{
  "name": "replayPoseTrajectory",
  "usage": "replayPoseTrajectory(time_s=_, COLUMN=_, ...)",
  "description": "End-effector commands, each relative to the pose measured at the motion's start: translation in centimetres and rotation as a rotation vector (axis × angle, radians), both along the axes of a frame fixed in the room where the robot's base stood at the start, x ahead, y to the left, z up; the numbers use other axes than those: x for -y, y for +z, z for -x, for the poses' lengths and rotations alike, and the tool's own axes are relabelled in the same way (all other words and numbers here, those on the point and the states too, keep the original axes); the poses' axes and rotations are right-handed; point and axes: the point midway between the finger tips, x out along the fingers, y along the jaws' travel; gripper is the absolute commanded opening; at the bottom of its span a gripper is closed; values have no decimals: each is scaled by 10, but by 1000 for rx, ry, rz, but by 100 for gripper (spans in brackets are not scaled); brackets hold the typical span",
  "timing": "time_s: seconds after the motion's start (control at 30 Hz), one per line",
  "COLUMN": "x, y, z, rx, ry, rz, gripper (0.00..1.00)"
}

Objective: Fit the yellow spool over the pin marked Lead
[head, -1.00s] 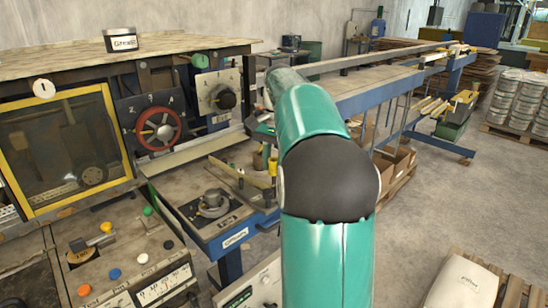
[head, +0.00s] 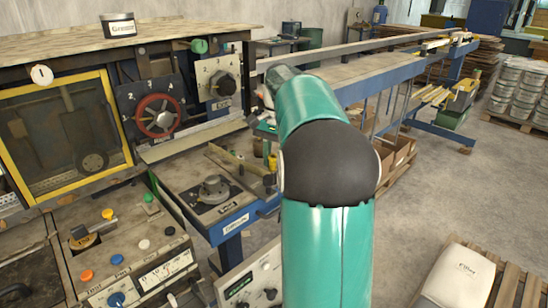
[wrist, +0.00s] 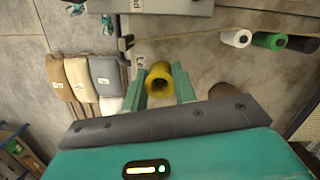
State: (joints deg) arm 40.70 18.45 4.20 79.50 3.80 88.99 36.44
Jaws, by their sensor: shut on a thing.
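In the wrist view my gripper (wrist: 159,68) is shut on the yellow spool (wrist: 159,84). Its two green fingers press the spool from left and right, and the spool's open bore faces the camera. I cannot make out the pin marked Lead in either view. A small label (wrist: 138,62) lies just beyond the spool in the wrist view, but it is partly hidden and I cannot read it.
White (wrist: 236,38), green (wrist: 270,40) and black (wrist: 300,43) rolls lie at the upper right of the wrist view. Filled sacks (wrist: 80,78) lie to the left. In the head view, a machine with a red handwheel (head: 158,116) stands left and a long blue-framed bench (head: 375,83) runs behind my arm.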

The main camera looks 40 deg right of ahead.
Motion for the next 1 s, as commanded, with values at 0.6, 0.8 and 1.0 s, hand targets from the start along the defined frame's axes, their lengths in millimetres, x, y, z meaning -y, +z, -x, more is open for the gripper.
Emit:
replayPoseTrajectory(time_s=0.6, x=1, y=8, z=-1, rx=2, ry=0, rz=2, gripper=53)
replayPoseTrajectory(time_s=0.8, x=7, y=43, z=-3, rx=4, ry=0, rz=2, gripper=53)
replayPoseTrajectory(time_s=1.0, x=12, y=84, z=-5, rx=3, ry=1, rz=1, gripper=53)
